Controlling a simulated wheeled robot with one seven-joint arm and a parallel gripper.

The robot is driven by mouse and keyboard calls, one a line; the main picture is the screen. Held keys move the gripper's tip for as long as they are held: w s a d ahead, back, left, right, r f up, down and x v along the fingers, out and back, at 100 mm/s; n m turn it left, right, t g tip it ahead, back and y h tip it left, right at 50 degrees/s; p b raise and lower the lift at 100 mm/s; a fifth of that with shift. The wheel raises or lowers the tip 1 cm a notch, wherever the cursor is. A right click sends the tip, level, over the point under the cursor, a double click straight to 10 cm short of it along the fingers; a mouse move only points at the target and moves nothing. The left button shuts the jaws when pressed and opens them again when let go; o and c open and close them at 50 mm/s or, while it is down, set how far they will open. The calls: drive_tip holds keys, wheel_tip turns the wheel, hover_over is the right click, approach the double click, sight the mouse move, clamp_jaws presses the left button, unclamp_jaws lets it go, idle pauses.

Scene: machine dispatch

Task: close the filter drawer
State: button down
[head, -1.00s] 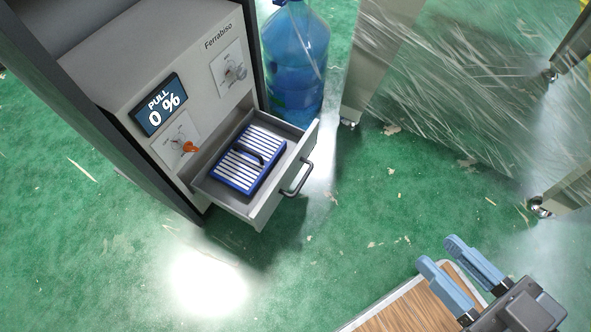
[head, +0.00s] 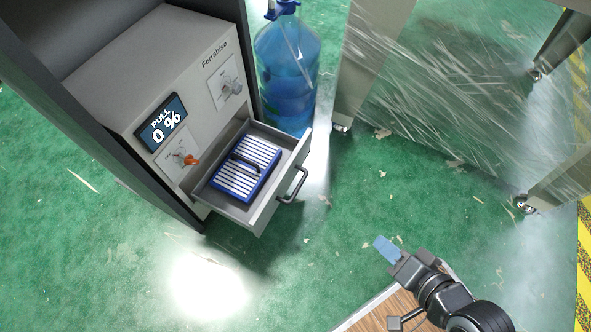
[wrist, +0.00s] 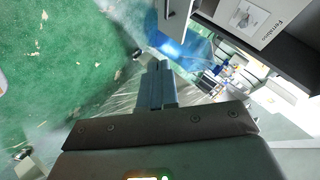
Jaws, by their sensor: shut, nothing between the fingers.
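The filter drawer (head: 259,211) is pulled out of the grey Ferrabiso machine (head: 186,62). A blue-framed filter (head: 243,167) with white slats and a black handle lies inside it. The drawer front carries a dark bar handle (head: 294,186). My gripper (head: 384,246) is shut and empty, to the lower right of the drawer and apart from it. In the wrist view my shut blue fingers (wrist: 157,82) point up the picture. Part of the drawer front and its handle (wrist: 172,14) show at the top there.
A blue water bottle (head: 287,70) stands behind the drawer, against the machine. A film-wrapped metal frame (head: 440,90) on casters stands at the upper right. A wooden top (head: 385,312) lies below my arm. Green floor between drawer and gripper is clear.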

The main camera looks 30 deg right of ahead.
drive_tip(key=w+d+f+m+g+p, duration=0.1)
drive_tip(key=w+f+m+p, duration=0.1)
drive_tip(key=w+f+m, duration=0.25)
drive_tip(key=m+g+y+p, duration=0.1)
drive_tip(key=m+y+p, duration=0.45)
drive_tip(key=m, duration=0.75)
approach(285, 177)
drive_tip(key=b+x, duration=0.5)
drive_tip(key=shift+s, duration=0.1)
drive_tip(key=shift+w+a+b, duration=0.2)
drive_tip(key=shift+w+b, duration=0.1)
drive_tip(key=shift+w, duration=0.15)
